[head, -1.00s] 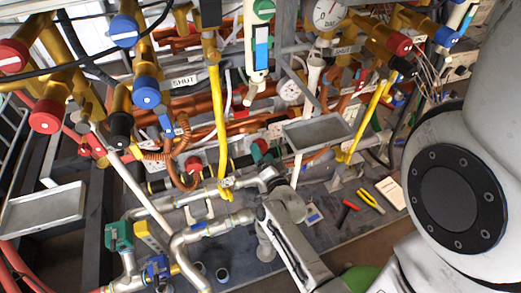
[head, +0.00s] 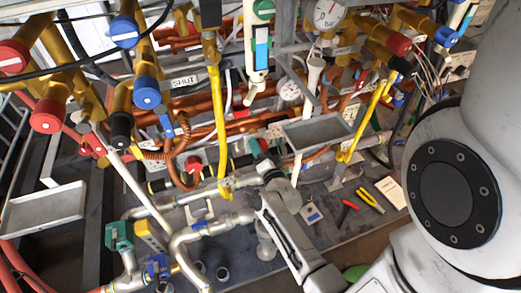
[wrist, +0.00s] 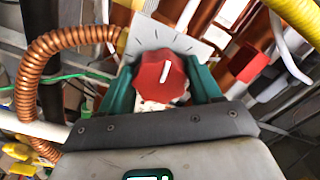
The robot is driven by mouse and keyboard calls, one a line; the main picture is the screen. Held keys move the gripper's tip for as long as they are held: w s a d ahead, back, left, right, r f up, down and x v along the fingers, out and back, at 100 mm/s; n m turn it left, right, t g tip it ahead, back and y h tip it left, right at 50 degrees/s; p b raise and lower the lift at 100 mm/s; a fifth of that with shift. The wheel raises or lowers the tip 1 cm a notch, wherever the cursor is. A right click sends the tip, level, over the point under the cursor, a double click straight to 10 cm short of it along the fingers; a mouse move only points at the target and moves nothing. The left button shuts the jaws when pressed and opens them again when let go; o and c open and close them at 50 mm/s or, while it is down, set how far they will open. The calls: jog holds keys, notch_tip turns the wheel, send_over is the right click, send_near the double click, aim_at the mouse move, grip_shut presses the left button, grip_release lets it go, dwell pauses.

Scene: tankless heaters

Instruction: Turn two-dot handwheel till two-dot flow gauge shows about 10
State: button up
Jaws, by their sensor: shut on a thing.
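In the wrist view my gripper (wrist: 160,92) has its teal fingers on both sides of a red handwheel (wrist: 161,75), which carries a white pointer mark. The handwheel sits in front of a pale plate with tick marks (wrist: 175,40).
A grey tray (head: 316,131) stands just right of my gripper. Yellow pipes (head: 213,110) and copper pipes crowd around it. Red and blue valve knobs (head: 146,93) fill the left. Pliers (head: 369,201) and a screwdriver lie on the dark floor panel, near a notepad (head: 391,189).

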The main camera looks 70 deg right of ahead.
jog(key=shift+c, duration=1.1)
jog(key=shift+n, duration=0.3)
jog(key=shift+n+p, duration=1)
jog(key=shift+n, duration=0.2)
jog(key=shift+f+n+p, duration=0.1)
jog(key=shift+n+p, duration=0.7)
jog(key=shift+n, duration=1.1)
jog(key=o, duration=1)
jog(key=shift+s, duration=0.1)
